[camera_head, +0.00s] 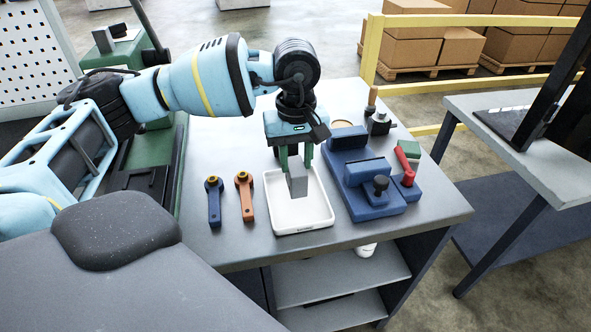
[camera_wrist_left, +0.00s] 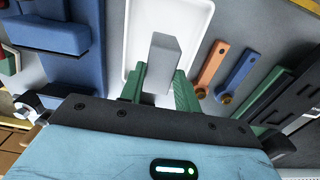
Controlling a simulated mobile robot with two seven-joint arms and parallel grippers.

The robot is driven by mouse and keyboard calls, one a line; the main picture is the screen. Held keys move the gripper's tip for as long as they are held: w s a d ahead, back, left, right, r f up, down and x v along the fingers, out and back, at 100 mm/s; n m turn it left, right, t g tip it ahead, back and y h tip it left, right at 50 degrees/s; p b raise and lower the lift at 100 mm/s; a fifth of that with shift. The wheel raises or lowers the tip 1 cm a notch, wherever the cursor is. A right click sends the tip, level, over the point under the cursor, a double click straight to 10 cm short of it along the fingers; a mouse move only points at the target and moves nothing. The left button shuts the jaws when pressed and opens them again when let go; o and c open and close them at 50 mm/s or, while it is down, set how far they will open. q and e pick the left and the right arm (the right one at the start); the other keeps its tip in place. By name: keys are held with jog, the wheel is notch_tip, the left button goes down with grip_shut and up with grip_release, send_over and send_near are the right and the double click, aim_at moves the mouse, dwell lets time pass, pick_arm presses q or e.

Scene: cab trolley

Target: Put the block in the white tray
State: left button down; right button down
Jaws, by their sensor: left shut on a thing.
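The block (camera_head: 298,180) is a grey box, held upright between the green fingers of my left gripper (camera_head: 294,160). The white tray (camera_head: 303,222) lies on the grey table, and the block is over its inside. In the left wrist view the block (camera_wrist_left: 163,62) sits between the fingers of my left gripper (camera_wrist_left: 160,92), with the white tray (camera_wrist_left: 199,17) behind it. I cannot tell whether the block touches the tray floor. The far part of the tray is partly hidden by the gripper. My right gripper is not in view.
A blue handled tool (camera_head: 214,203) and an orange one (camera_head: 245,198) lie left of the tray. A blue vise (camera_head: 372,190) with a red-handled part (camera_head: 406,168) stands close on its right. A lower shelf (camera_head: 340,276) is under the table. The front right tabletop is clear.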

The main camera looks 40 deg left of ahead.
aim_at(296, 166)
pick_arm(q)
notch_tip(296, 166, down, 3)
jog(key=shift+f, duration=0.1)
jog(key=shift+f, duration=0.15)
jog(key=shift+f, duration=0.1)
jog(key=c, duration=1.1)
grip_release()
jog(key=shift+o, duration=0.4)
